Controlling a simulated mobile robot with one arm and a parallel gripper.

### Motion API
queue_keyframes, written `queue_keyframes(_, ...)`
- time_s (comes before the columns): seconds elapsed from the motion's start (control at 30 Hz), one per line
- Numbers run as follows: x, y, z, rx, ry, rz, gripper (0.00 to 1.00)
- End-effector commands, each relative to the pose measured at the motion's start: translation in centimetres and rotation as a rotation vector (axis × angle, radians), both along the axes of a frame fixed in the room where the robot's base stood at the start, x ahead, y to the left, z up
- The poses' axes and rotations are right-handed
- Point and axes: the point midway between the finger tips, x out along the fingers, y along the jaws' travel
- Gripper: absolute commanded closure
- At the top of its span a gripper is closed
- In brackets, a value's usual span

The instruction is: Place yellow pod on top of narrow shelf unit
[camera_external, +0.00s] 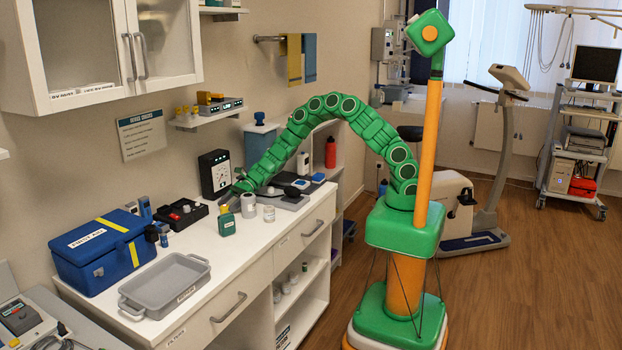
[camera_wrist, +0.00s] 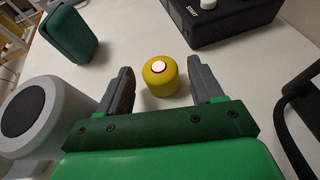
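The yellow pod (camera_wrist: 158,82), a short cylinder with a pale round spot on top, stands upright on the white counter in the wrist view. My gripper (camera_wrist: 160,68) is open, its two grey fingers on either side of the pod with gaps showing. In the external view my gripper (camera_external: 234,188) is low over the counter; I cannot make out the pod there. A tall white shelf unit (camera_external: 341,165) stands at the counter's far end, partly behind my arm; it appears to be the narrow shelf unit. A red bottle (camera_external: 330,153) stands in it.
A green bottle (camera_external: 226,222) and a grey-white cylinder (camera_wrist: 52,112) are close to my gripper. A black box (camera_wrist: 228,18) with a white knob lies beyond the pod. A blue case (camera_external: 100,255) and grey tray (camera_external: 168,283) occupy the near counter. A wall shelf (camera_external: 208,118) hangs above.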

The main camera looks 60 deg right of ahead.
Motion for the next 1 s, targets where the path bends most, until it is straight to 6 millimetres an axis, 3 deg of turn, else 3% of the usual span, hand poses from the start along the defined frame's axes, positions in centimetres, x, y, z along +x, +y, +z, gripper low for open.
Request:
queue_keyframes(0.43, 0.0, -0.5, 0.5, 0.001, 0.0, -0.002, 0.32)
queue_keyframes(1.0, -1.5, -7.0, 3.3, 0.002, -0.002, -0.004, 0.32)
